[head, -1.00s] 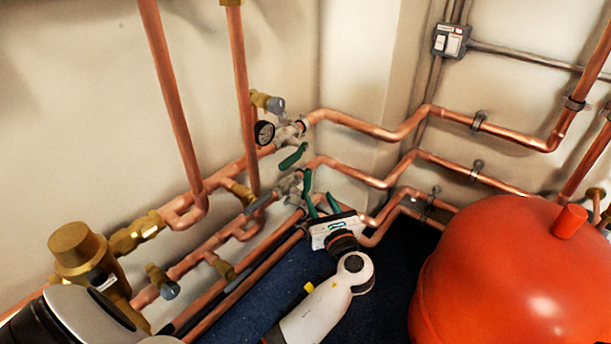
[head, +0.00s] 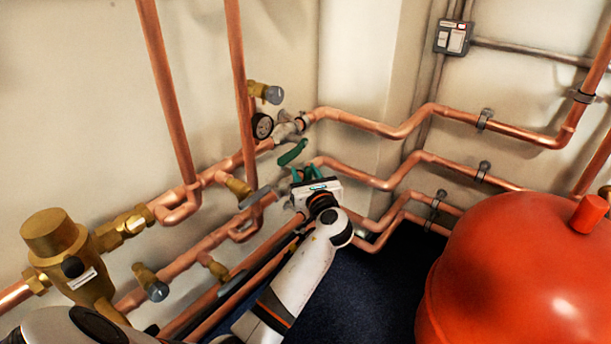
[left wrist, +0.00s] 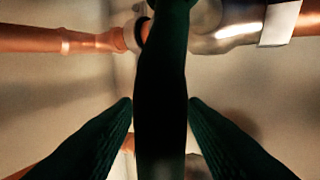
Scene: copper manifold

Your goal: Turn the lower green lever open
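The upper green lever (head: 292,153) sits on the valve of the upper pipe, tilted up to the right in the head view. My left gripper (head: 306,172), with green fingers, is at the lower valve just below it and largely hides the lower green lever there. In the left wrist view a dark green lever (left wrist: 162,75) runs upright down the middle. My left fingers (left wrist: 160,108) stand spread on either side of it. Whether they touch it I cannot tell. My right gripper is not in view.
Copper pipes (head: 375,128) run along both walls around the gripper. A pressure gauge (head: 262,126) is up and to the left. A brass valve body (head: 55,235) stands at the lower left. A red tank (head: 520,265) fills the lower right.

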